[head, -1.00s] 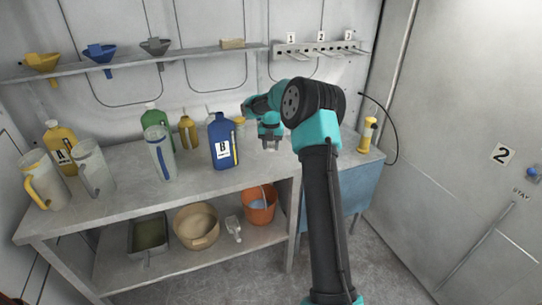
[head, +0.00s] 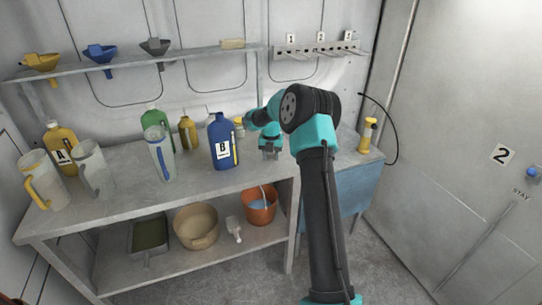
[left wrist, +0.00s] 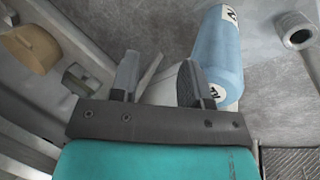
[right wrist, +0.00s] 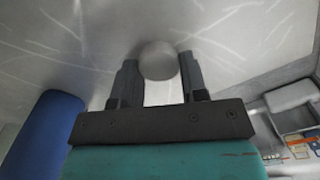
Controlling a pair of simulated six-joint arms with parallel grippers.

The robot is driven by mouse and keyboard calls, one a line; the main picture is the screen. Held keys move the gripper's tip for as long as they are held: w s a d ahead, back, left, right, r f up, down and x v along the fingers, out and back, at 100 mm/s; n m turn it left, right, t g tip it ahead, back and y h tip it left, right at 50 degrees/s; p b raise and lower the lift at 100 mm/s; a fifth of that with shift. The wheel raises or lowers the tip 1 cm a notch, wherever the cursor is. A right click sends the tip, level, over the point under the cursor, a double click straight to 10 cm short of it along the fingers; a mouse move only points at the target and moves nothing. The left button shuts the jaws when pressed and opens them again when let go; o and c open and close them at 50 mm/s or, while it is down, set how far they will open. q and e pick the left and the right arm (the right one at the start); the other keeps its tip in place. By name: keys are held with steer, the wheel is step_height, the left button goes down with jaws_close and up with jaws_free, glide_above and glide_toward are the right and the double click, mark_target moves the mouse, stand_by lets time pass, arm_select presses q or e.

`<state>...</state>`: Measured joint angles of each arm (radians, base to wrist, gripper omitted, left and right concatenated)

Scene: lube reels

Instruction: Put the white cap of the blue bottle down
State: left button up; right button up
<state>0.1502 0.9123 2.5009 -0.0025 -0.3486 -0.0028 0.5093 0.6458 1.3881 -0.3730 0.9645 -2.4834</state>
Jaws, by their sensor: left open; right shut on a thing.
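The blue bottle (head: 222,145) marked B stands upright on the bench, and a blue shape in the right wrist view (right wrist: 50,130) looks like its side. My right gripper (head: 270,154) is to the right of the bottle, low over the bench. In the right wrist view the white cap (right wrist: 158,62) is between the fingertips of my right gripper (right wrist: 157,75), which is shut on it. Any gap between cap and bench is too small to tell. My left gripper (left wrist: 157,80) is open with nothing between its fingers; it is outside the head view.
A green bottle (head: 151,117), a small yellow bottle (head: 188,133) and clear jugs (head: 160,155) stand left of the blue bottle. The bench front (head: 225,185) is clear. A yellow object (head: 367,135) stands at the right end.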

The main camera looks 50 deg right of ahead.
mark_target(271, 157)
steer(key=o, duration=0.9)
step_height(271, 157, up, 12)
steer(key=shift+r, duration=0.1)
steer(key=shift+a, duration=0.1)
stand_by(0.6)
